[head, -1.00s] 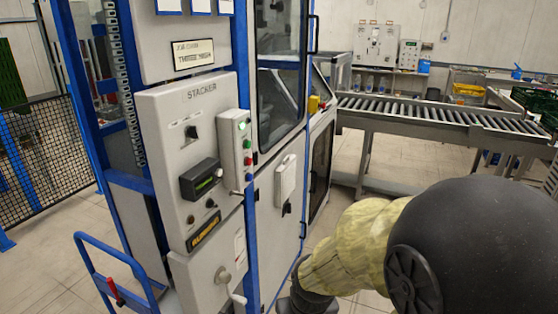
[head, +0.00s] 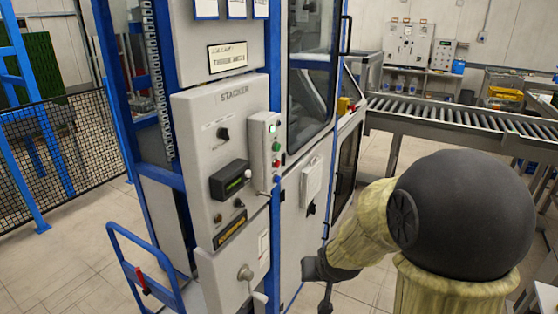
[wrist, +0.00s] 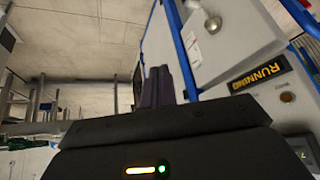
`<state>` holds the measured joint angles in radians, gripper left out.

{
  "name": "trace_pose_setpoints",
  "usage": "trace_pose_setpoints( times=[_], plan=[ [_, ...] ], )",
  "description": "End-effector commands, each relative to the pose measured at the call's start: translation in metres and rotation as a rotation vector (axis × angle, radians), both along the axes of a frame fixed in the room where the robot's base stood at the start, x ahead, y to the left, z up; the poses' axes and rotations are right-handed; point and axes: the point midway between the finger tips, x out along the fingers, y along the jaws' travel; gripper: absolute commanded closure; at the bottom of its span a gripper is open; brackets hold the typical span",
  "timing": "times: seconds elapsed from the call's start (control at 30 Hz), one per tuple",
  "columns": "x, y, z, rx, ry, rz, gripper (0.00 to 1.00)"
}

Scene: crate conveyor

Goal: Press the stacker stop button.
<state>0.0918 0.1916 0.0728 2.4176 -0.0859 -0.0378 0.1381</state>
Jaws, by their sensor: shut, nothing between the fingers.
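The grey stacker panel (head: 190,120) stands left of centre in the head view. I cannot read the button labels. A RUNNING sign (head: 229,230) sits lower on the panel; in the wrist view it shows yellow letters (wrist: 259,71). My gripper (head: 326,303) is low and right of the panel, apart from it. Its dark fingers (wrist: 161,86) are together and empty in the wrist view.
A blue trolley (head: 135,262) stands at lower left, with a mesh fence (head: 70,140) behind. A roller conveyor (head: 470,118) runs at the back right. Floor is clear between cabinet and conveyor.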

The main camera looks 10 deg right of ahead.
Motion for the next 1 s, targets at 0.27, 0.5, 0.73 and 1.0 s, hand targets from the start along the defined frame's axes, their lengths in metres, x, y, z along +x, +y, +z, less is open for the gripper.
trace_pose_setpoints(
  times=[0.27,0.5,0.73,1.0],
  plan=[
    [0.134,-0.005,0.048,0.174,-0.426,-0.057,1.00],
    [0.210,-0.016,0.095,0.417,-0.792,-0.097,1.00],
    [0.236,-0.033,0.127,0.602,-1.033,-0.119,1.00],
    [0.237,-0.034,0.130,0.627,-1.066,-0.119,1.00]
  ],
)
